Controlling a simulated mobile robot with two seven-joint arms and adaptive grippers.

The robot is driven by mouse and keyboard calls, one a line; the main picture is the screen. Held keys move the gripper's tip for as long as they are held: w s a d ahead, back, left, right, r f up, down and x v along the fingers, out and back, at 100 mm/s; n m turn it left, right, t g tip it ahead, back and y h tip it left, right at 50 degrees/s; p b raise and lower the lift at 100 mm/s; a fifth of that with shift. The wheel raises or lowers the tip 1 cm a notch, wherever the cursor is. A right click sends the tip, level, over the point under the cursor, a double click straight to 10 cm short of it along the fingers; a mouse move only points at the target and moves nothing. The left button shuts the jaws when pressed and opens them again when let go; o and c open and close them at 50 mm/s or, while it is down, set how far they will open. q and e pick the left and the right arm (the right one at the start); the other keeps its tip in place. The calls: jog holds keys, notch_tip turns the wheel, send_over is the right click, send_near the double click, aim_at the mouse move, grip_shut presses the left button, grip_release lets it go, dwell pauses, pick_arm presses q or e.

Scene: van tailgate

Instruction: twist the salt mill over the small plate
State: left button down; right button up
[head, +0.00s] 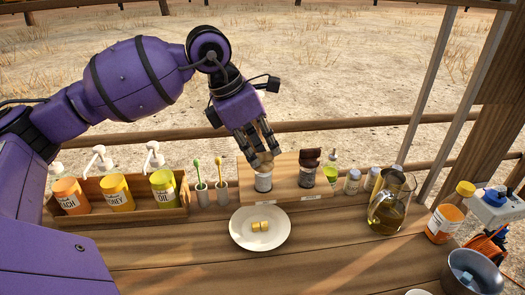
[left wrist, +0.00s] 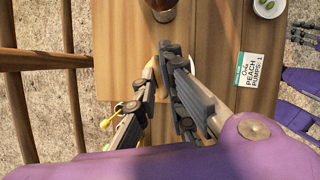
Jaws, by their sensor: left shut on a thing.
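The salt mill (head: 263,182) has a pale labelled body and a light wooden top. It stands upright on the wooden board behind the small plate. My left gripper (head: 263,158) comes down from above and is shut on the mill's top. In the left wrist view its fingers (left wrist: 168,62) close around the wooden top (left wrist: 150,80), and the mill's body is mostly hidden. Dark and purple robot parts at the left wrist view's right edge may be my right gripper (left wrist: 304,36).
A dark mill (head: 310,168) stands just right of the salt mill. A crate (head: 130,218) of pump bottles and two cups with spoons (head: 211,192) are left. A glass oil jug (head: 390,208), orange jar (head: 445,222) and blue-grey pot (head: 472,272) are right.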

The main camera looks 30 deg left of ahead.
pick_arm(q)
jog(key=shift+w+a+m+g+h+b, duration=0.1)
jog(key=shift+m+g+h+b, duration=0.45)
jog(key=shift+m, duration=1.35)
jog(key=c, duration=1.8)
grip_release()
jog(key=shift+c, duration=0.2)
jog(key=shift+a+r, duration=0.2)
jog(key=shift+r, duration=0.25)
jog(key=shift+a+v, duration=0.2)
jog(key=shift+v, duration=0.95)
jog(key=s+a, duration=0.5)
jog(key=a, duration=0.5)
jog(key=shift+s+f, duration=0.15)
jog(key=shift+s, duration=0.1)
